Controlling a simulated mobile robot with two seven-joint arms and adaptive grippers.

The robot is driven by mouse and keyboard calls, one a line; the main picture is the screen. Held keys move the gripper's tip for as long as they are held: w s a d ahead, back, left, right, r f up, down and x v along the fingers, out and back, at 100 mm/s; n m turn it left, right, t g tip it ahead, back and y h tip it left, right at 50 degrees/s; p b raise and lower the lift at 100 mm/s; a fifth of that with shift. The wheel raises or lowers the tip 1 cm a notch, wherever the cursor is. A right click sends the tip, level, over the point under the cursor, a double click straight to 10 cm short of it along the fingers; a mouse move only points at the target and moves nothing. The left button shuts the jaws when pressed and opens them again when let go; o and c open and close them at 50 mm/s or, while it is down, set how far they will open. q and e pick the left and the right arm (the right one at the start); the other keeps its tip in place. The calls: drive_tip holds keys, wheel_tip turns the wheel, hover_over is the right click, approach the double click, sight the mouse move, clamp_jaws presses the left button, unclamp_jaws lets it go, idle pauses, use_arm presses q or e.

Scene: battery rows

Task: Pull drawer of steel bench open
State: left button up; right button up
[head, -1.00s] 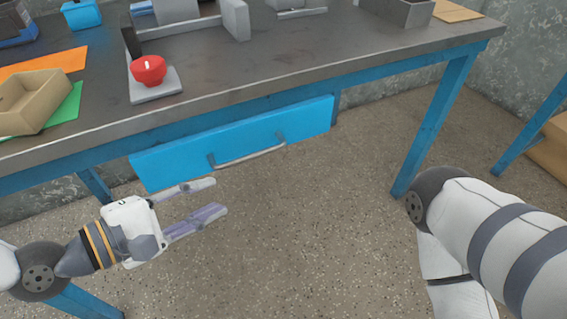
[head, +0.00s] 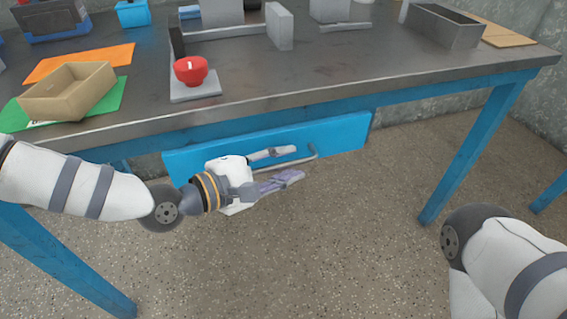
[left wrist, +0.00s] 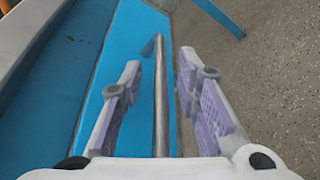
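The steel bench (head: 330,88) has a grey top and blue legs. Its blue drawer (head: 345,134) sits under the front edge, with a grey bar handle (head: 313,160) on its face. My left gripper (head: 287,164) is at the handle, fingers pointing right along the drawer front. In the left wrist view the handle (left wrist: 161,100) runs between the two open fingers (left wrist: 155,95), and I see no finger closed on it. The drawer face (left wrist: 125,60) shows behind. In the head view the gripper hides part of the drawer and handle. My right gripper is out of view.
The speckled floor (head: 330,250) before the drawer is clear.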

use_arm(q)
clamp_jaws()
drive_tip(key=shift+s, duration=0.1)
